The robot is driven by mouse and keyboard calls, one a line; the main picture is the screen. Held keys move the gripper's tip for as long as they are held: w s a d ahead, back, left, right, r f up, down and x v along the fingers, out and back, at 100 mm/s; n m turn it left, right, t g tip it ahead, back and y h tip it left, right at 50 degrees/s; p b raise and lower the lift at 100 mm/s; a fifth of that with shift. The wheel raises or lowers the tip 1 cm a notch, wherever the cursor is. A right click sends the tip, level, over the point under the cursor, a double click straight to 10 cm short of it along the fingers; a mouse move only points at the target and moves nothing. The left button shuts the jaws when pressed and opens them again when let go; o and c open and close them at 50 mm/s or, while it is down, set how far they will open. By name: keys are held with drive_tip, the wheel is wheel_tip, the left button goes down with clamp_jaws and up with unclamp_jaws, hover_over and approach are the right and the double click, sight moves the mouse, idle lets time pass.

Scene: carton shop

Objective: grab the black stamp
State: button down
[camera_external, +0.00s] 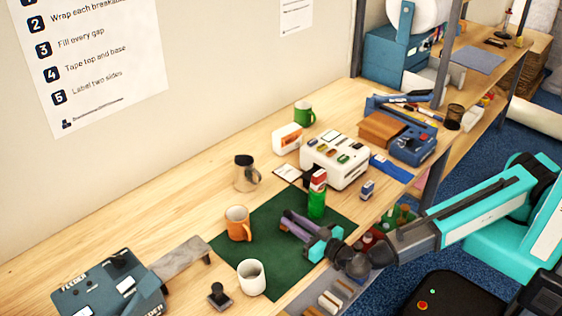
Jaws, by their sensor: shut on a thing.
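A black stamp (219,295) stands upright on the bench near its front edge, to the left of a white mug (252,277). My gripper (284,219) reaches in from the right, low over the dark green mat (285,262). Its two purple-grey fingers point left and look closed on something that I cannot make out. The black stamp is well apart from the fingers, at the lower left. A green bottle with a red and white top (317,197) stands just behind the gripper.
A white stamp rack (336,160) and a small blue stamp (367,190) lie beyond the gripper. A grey-blue feeder machine (108,284) fills the front left.

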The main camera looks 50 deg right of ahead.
drive_tip(key=shift+r, duration=0.4)
drive_tip(key=s+d+b, duration=0.1)
drive_tip(key=s+d+r, duration=0.1)
drive_tip(key=s+d+b, duration=0.1)
drive_tip(key=shift+s+d+r+b, duration=0.2)
drive_tip(key=shift+s+r+b, duration=0.1)
drive_tip(key=shift+r+b, duration=0.05)
drive_tip(key=shift+s+d+r+b, duration=0.15)
drive_tip(key=shift+s+d+b, duration=0.45)
drive_tip(key=shift+s+d, duration=0.6)
drive_tip(key=shift+a+r+p, duration=0.1)
drive_tip(key=shift+r+p, duration=0.1)
drive_tip(key=shift+p, duration=0.4)
drive_tip(key=shift+s+p, duration=0.2)
drive_tip(key=shift+p, duration=0.4)
drive_tip(key=shift+s+p, duration=0.1)
drive_tip(key=shift+p, duration=0.2)
